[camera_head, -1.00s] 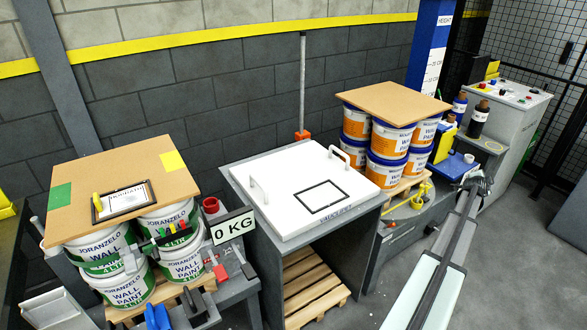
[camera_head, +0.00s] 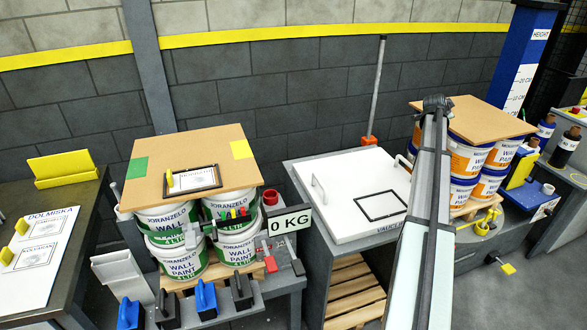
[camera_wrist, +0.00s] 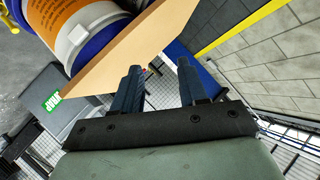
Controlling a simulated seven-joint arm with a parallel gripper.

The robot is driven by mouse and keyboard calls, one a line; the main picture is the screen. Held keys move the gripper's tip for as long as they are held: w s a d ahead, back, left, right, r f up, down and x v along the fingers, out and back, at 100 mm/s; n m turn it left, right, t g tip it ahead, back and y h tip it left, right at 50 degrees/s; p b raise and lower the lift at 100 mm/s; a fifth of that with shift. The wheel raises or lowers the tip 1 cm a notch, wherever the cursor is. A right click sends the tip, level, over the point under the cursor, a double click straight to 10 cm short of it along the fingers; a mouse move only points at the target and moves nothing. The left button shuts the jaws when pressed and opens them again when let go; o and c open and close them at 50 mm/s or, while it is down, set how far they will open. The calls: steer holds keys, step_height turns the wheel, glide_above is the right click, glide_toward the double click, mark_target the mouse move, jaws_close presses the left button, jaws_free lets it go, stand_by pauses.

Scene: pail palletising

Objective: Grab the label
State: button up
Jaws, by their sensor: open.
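A white label with a yellow tab (camera_head: 194,179) lies in a black frame on the brown board (camera_head: 150,191) over the left stack of pails. More labels with yellow tabs, one marked SAN CAGAN (camera_head: 38,257), lie on a white sheet marked DOLMISKA on the left table. My gripper (camera_head: 437,103) is high at the right, in front of the orange-and-blue pail stack and far from these labels. In the wrist view my gripper (camera_wrist: 160,84) has its two dark fingers apart with nothing between them. No label shows clearly in that view.
White-and-green pails (camera_head: 181,259) stand on the left beside a 0 KG sign (camera_head: 289,223). A white-lidded cabinet (camera_head: 346,188) with an empty black frame stands in the middle. A board (camera_head: 482,116) tops the right pail stack, close to my gripper. A yellow holder (camera_head: 62,168) stands on the left table.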

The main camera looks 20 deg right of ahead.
steer(key=w+a+r+n+y, duration=0.15)
steer(key=w+a, duration=0.25)
steer(key=a, duration=0.5)
steer(key=w+a+n+y, duration=0.15)
steer(key=w+a, duration=0.25)
steer(key=a, duration=0.6)
steer(key=w+a+n+y, duration=0.1)
steer(key=w+a+n, duration=0.1)
steer(key=w+a, duration=0.5)
steer(key=a+r+n+y, duration=0.2)
steer(key=a+n+y, duration=0.15)
steer(key=a, duration=2.15)
steer(key=n+g+y, duration=0.4)
steer(key=n+g, duration=0.2)
steer(key=n, duration=0.5)
glide_toward(168, 173)
steer(key=f, duration=0.6)
steer(key=w+f, duration=0.1)
steer(key=f, duration=0.3)
steer(key=shift+a+f, duration=0.1)
jaws_close()
